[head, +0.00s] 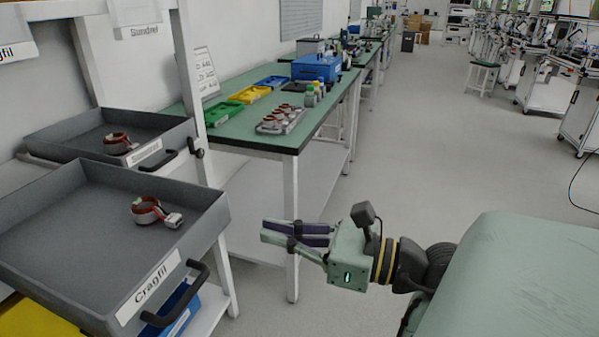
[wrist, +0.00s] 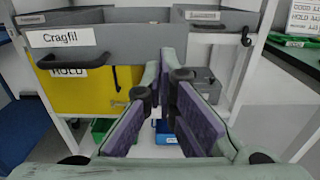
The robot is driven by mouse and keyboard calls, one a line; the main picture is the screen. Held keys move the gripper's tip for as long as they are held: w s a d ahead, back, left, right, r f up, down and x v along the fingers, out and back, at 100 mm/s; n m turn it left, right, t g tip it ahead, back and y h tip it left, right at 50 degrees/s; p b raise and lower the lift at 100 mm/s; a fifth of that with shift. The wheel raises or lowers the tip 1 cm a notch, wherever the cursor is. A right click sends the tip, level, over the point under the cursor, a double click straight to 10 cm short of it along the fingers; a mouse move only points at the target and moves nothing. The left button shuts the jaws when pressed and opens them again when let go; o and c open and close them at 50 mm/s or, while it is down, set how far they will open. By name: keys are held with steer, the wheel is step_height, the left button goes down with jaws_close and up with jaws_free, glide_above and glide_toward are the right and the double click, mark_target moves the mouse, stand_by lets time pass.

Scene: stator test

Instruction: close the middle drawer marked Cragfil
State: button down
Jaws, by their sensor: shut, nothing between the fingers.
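The drawer marked Cragfil (head: 70,235) is a grey open-topped tray at the lower left of the head view, pulled out from its rack. It holds one copper-red ring-shaped part (head: 147,211) with a pale connector. Its black bar handle (head: 178,295) is on the front, beside the white label. In the wrist view the drawer front (wrist: 110,40) is at upper left, with the handle (wrist: 75,77) below the label. My gripper (head: 263,231) is shut and empty, to the right of the drawer and apart from it. Its fingers (wrist: 163,70) point toward the rack.
A second grey drawer (head: 66,131), label hard to read, stands out behind it with another ring part. A yellow bin (wrist: 90,93) marked HOLD sits below Cragfil. A rack post (head: 191,70) and green workbench (head: 232,135) stand beyond. The floor to the right is open.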

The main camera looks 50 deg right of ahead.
mark_target(113, 201)
steer(key=p+x, duration=0.2)
steer(key=x, duration=0.5)
steer(key=shift+w+a, duration=0.1)
steer(key=shift+w, duration=0.05)
steer(key=shift+w+a+f+b, duration=0.15)
steer(key=shift+w+b, duration=0.15)
steer(key=shift+w, duration=0.2)
steer(key=b+x, duration=0.3)
steer(key=x, duration=2.2)
steer(key=shift+w+a, duration=0.1)
steer(key=shift+w, duration=0.1)
steer(key=shift+w+a, duration=0.15)
steer(key=shift+w, duration=0.45)
